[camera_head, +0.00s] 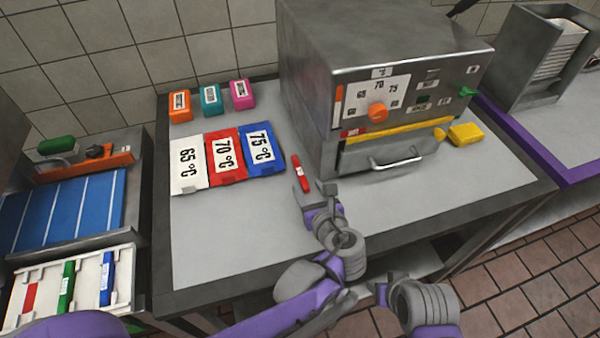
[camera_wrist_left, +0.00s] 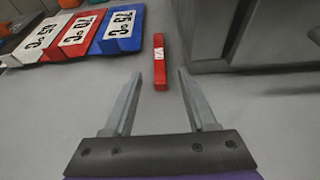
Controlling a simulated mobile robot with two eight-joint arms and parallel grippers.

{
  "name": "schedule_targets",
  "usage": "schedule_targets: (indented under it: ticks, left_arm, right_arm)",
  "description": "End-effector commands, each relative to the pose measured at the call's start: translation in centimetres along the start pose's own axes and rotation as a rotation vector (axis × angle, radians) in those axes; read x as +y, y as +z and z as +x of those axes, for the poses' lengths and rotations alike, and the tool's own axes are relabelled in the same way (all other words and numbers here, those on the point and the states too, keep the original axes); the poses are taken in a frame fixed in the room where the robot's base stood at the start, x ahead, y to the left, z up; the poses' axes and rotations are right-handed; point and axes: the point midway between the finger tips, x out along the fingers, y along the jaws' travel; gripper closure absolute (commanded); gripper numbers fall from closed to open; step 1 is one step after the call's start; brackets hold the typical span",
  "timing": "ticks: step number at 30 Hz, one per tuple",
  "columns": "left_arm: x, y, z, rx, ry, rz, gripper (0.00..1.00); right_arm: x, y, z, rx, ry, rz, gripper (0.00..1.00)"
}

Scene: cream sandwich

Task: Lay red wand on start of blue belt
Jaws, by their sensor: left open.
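The red wand (camera_head: 301,173), a short stick with a white label, lies on the grey counter between the blue 75 °C block and the oven. In the left wrist view the wand (camera_wrist_left: 159,62) lies ahead, with its near end between the fingertips. My left gripper (camera_head: 313,190) is open and empty, just short of the wand's near end; its fingers also show in the wrist view (camera_wrist_left: 160,74). The blue belt (camera_head: 70,212), with white lines across it, is at the far left. My right arm (camera_head: 425,304) shows at the bottom; its gripper's state is unclear.
A white tray (camera_head: 125,285) with a red-marked slot, a green wand (camera_head: 67,287) and a blue wand (camera_head: 106,278) is at the lower left. White, red and blue temperature blocks (camera_head: 188,165) stand left of the wand. The oven (camera_head: 335,80) is close on the right.

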Motion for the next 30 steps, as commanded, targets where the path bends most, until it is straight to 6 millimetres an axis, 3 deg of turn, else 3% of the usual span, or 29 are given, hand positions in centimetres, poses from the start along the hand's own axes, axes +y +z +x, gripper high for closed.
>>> schedule_targets:
  ticks: [5, 13, 23, 30]
  left_arm:
    - [0.1, 0.0, 2.3, -0.001, 0.003, -0.002, 0.43]
    - [0.0, 0.1, 2.6, -0.001, 0.000, -0.001, 0.43]
    - [0.0, 0.1, 2.6, -0.001, 0.000, -0.001, 1.00]
    - [0.0, 0.1, 2.6, -0.001, 0.000, -0.001, 1.00]
  right_arm:
    - [0.0, 0.1, 0.2, -0.001, 0.000, 0.000, 0.49]
    - [0.0, 0.1, 0.2, -0.001, 0.000, 0.000, 0.49]
    - [0.0, 0.1, 0.2, -0.001, 0.000, 0.000, 0.49]
    - [0.0, 0.1, 0.2, -0.001, 0.000, 0.000, 0.49]
